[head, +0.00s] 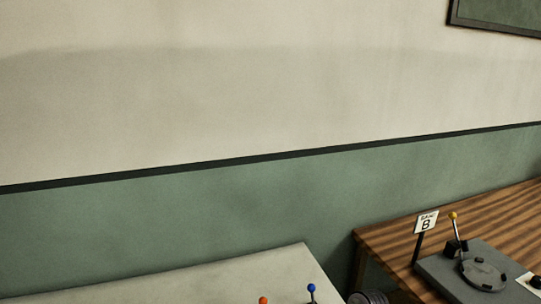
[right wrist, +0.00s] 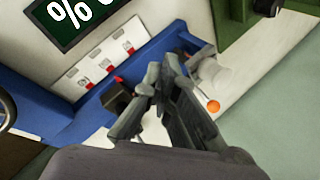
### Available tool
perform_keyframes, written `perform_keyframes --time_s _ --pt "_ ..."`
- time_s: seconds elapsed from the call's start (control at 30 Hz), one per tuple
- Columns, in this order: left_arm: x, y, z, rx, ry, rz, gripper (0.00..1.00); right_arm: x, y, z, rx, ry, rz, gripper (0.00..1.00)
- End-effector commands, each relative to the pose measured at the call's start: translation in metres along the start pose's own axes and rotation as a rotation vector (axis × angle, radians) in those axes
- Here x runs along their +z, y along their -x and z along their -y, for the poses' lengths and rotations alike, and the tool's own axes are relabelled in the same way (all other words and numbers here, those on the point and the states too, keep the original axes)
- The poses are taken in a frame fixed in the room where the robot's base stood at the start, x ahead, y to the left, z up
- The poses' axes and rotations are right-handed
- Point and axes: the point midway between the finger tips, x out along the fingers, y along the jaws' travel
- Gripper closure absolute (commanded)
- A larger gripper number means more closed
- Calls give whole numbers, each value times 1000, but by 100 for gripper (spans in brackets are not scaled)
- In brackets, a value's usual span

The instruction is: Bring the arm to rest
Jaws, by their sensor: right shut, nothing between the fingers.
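My right gripper (right wrist: 163,78) shows in the right wrist view, its dark grey fingers together with nothing held between them. Behind it is a blue machine part or frame (right wrist: 100,95); I cannot tell how far off it is. An orange ball knob (right wrist: 213,106) shows just right of the fingers, apart from them in the picture. Neither gripper shows in the head view. My left gripper is in no view.
In the head view, a wooden bench (head: 515,205) at right carries a grey plate with a round fixture (head: 483,273) and a yellow-knobbed lever (head: 454,232). A pale surface (head: 240,278) with orange and blue knobs (head: 311,288) is at bottom.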

Motion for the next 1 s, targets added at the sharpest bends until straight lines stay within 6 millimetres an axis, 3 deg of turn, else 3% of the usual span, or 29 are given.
perform_keyframes --time_s 0.03,0.17,0.3,0.4,0.97,1.0 --pt "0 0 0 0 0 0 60 24 -7 -17 19 63 -9 100" --pt "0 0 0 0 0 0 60 74 -8 -59 86 229 -55 100" --pt "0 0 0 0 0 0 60 121 8 -101 171 381 -105 100" --pt "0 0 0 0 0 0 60 143 24 -122 228 456 -129 100" --pt "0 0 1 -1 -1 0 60 212 104 -187 459 661 -171 100" --pt "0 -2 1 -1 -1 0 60 208 94 -191 461 663 -166 100"
